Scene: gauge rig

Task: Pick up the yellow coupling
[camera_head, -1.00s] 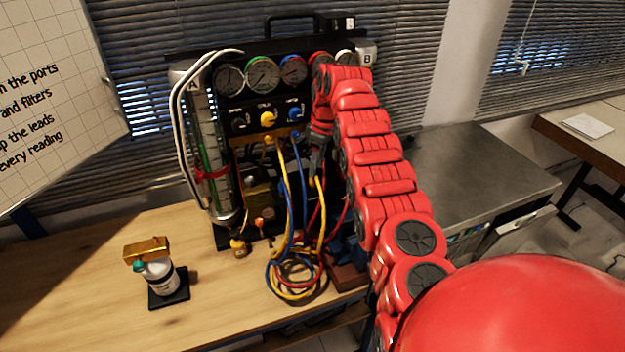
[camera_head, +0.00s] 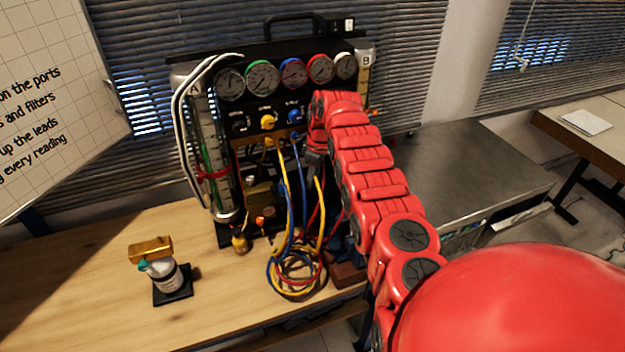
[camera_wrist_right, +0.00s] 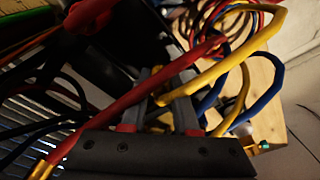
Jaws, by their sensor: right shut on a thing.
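My right gripper (camera_head: 315,170) is in front of the gauge rig, below the row of knobs, pointing down among the hoses. It is shut on the yellow coupling (camera_head: 319,184) at the upper end of a yellow hose. In the right wrist view, the two grey fingers of this gripper (camera_wrist_right: 168,103) lie on either side of the yellow end (camera_wrist_right: 163,98), and the yellow hose arcs away to the upper right. The fingers partly hide the coupling. A red hose (camera_wrist_right: 130,100) crosses close to the left finger. My left gripper is not in view.
The gauge rig (camera_head: 281,51) stands on the wooden bench (camera_head: 100,300). A metal cabinet top (camera_head: 470,180) lies to the right.

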